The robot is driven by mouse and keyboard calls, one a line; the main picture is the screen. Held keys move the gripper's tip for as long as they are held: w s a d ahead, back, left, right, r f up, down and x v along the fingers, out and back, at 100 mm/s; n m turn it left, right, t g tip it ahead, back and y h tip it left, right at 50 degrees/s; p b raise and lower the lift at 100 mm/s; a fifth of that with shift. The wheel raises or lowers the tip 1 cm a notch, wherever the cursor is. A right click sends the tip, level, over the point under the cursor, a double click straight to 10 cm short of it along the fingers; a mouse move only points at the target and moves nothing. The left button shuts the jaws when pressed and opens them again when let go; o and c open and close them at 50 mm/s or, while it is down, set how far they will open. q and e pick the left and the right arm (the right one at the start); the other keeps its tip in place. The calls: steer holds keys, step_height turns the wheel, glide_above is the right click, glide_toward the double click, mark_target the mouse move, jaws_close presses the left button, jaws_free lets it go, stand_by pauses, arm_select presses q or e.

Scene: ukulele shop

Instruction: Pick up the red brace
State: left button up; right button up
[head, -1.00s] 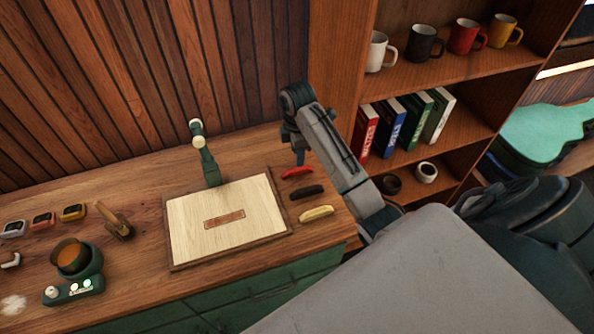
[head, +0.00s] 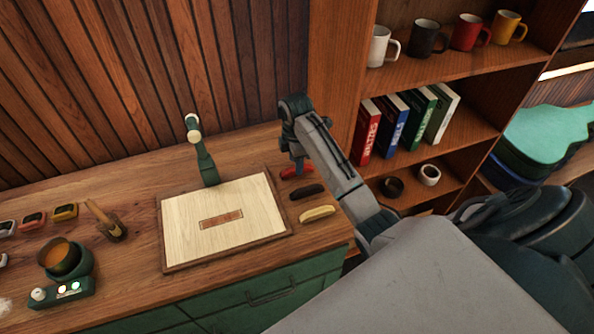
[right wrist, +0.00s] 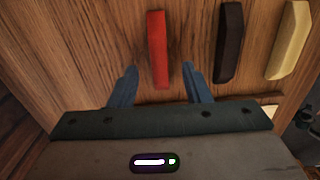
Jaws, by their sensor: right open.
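The red brace (head: 297,171) lies on the wooden counter, right of the framed board, at the back of a row of three braces. It also shows in the right wrist view (right wrist: 158,48), long and narrow. My right gripper (right wrist: 160,80) is open, with its blue fingers on either side of the brace's near end and a gap on both sides. In the head view my right gripper (head: 296,168) is over the red brace and hides part of it. I cannot tell its exact height above the counter. My left gripper is not in view.
A dark brace (head: 307,191) and a cream brace (head: 317,213) lie in front of the red one. The framed board (head: 255,200) with a green clamp-like stand (head: 205,160) is to the left. A shelf with mugs and books (head: 366,130) stands right.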

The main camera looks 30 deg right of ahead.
steer(key=shift+f+p, duration=0.35)
steer(key=shift+f, duration=1.15)
steer(key=shift+c, duration=0.4)
jaws_close()
steer(key=shift+r, duration=0.15)
